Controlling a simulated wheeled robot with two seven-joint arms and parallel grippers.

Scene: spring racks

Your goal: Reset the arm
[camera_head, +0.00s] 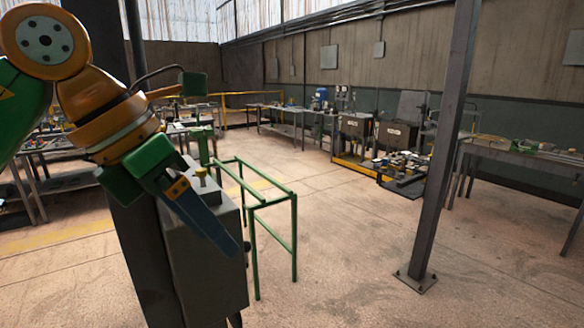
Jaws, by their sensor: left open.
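My left arm comes in at the upper left, with orange and green links. My left gripper (212,225) has blue fingers that point down and to the right. It is open, and I see nothing between its fingers. The fingers overlap in this view, so the gap between them is hard to see. The gripper shows in front of a grey box-like cabinet (212,275); I cannot tell how far apart they are. My right arm and right gripper do not show.
A green tube frame (293,230) stands right of the cabinet. A dark steel post (447,150) stands at the right. Workbenches (510,156) line the back and right, and machines (355,130) stand at the back. The floor (350,250) between frame and post is clear.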

